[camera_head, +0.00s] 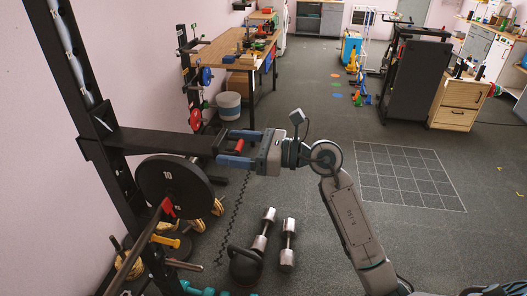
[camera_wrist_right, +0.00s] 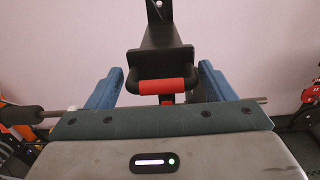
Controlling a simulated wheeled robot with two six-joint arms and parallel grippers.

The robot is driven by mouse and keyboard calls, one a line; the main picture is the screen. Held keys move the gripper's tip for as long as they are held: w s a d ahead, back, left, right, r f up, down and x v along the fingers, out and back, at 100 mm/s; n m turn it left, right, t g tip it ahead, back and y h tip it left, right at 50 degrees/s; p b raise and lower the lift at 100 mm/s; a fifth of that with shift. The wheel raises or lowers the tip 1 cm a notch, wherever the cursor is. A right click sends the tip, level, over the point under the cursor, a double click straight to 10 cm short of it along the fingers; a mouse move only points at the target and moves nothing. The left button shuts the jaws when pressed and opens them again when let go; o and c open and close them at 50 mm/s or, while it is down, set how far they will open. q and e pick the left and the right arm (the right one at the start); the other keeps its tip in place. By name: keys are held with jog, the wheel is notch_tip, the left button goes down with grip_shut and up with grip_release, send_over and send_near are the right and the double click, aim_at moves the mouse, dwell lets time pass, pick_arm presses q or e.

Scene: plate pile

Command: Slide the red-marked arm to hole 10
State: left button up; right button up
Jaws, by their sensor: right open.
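The red-marked arm (camera_head: 160,142) is a black beam that juts out to the right from the black rack upright (camera_head: 85,110) in the head view. A handle with a red grip (camera_head: 239,146) is at its outer end. The red grip also shows in the wrist view (camera_wrist_right: 163,86), with the black beam (camera_wrist_right: 160,58) behind it. My right gripper (camera_head: 223,147) is open, with one blue finger on each side of the handle; the fingers (camera_wrist_right: 158,82) look clear of the red grip. Hole numbers are not readable. My left gripper is not in view.
A black weight plate marked 10 (camera_head: 165,190) is on a bar just below the beam. A kettlebell (camera_head: 245,264) and two dumbbells (camera_head: 287,245) are on the floor. A wooden workbench (camera_head: 222,48) stands behind. The floor on the right, with a white grid (camera_head: 405,175), is clear.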

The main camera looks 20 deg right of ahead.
jog(key=b+v, duration=0.4)
jog(key=v, duration=0.5)
jog(key=shift+s+d+b, duration=0.15)
jog(key=shift+s+b, duration=0.1)
jog(key=shift+b, duration=0.1)
dwell(0.3)
